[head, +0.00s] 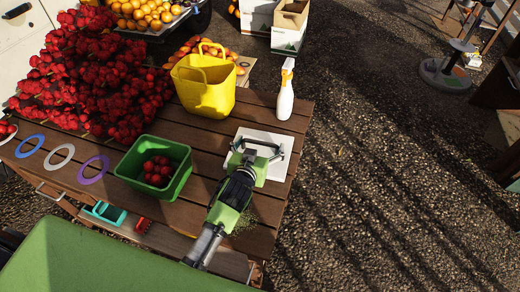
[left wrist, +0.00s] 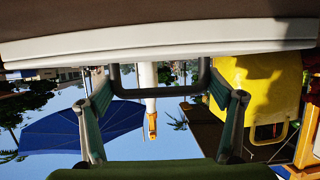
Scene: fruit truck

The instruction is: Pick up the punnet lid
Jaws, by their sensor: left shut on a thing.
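The punnet lid (head: 284,139) appears as a flat white square near the right edge of the wooden table. My left gripper (head: 258,146) is over it, covering part of its middle. In the left wrist view, the white lid edge (left wrist: 160,42) runs across the top, with a dark bar (left wrist: 205,76) between my gripper's fingers (left wrist: 164,92). The left gripper is shut on the lid, with its fingers still wide apart. Whether the lid is off the table I cannot tell. The green punnet (head: 128,169) with red fruit stands to the left. My right gripper is not in view.
A yellow bag (head: 205,92) and an upright white spray bottle (head: 285,100) stand behind the lid. Purple (head: 92,170), white (head: 59,155) and blue (head: 30,146) rings lie at the table's left. A large heap of red fruit (head: 95,75) fills the back left.

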